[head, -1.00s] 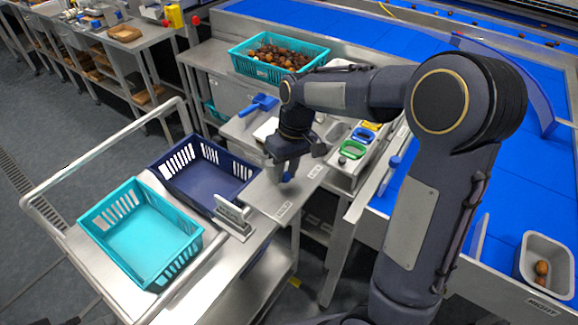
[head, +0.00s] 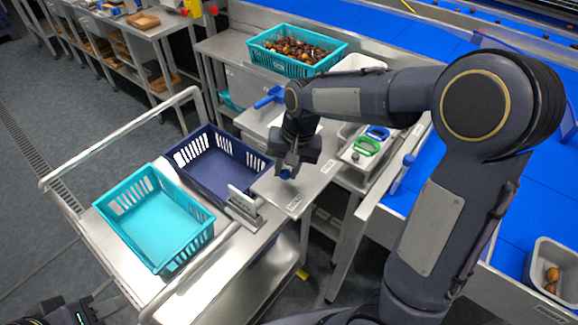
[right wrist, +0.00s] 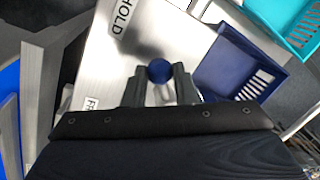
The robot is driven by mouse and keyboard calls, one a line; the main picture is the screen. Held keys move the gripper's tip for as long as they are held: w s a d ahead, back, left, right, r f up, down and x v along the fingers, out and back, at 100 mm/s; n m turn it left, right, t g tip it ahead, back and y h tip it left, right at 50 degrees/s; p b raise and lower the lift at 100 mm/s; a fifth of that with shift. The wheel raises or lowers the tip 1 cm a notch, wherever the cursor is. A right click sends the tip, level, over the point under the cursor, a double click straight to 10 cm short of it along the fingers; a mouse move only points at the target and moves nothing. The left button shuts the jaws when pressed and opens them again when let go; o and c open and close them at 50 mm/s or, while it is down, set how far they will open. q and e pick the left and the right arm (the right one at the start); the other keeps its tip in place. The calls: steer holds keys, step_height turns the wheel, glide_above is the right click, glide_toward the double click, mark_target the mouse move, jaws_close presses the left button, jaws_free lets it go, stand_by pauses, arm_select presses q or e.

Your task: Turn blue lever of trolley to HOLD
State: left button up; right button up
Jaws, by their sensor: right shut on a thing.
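The lever's round blue knob (right wrist: 160,71) sits between the two fingers of my right gripper (right wrist: 160,88), which is shut on it. In the head view the knob (head: 286,174) shows just under the right gripper (head: 288,165), over a grey metal plate (head: 268,188) at the trolley's end. In the right wrist view the plate carries a HOLD label (right wrist: 122,15) at the top and a partly hidden label starting "FR" (right wrist: 92,103) at lower left. The lever's arm is mostly hidden. Part of my left gripper (head: 58,313) shows at the bottom left edge; its fingers are unclear.
The trolley (head: 107,207) holds a turquoise crate (head: 165,262) and a dark blue crate (head: 187,180), both empty. A grey upright bracket (head: 244,207) stands beside the plate. A turquoise crate of dates (head: 300,69) sits on the bench behind. The blue belt (head: 420,185) lies right.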

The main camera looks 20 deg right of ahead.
stand_by(0.4)
steer(key=o, duration=1)
steer(key=r, duration=0.2)
steer(key=d+r, duration=0.1)
steer(key=r, duration=0.4)
steer(key=shift+s+d+r, duration=0.15)
steer(key=shift+s+r, duration=0.15)
steer(key=shift+r, duration=0.05)
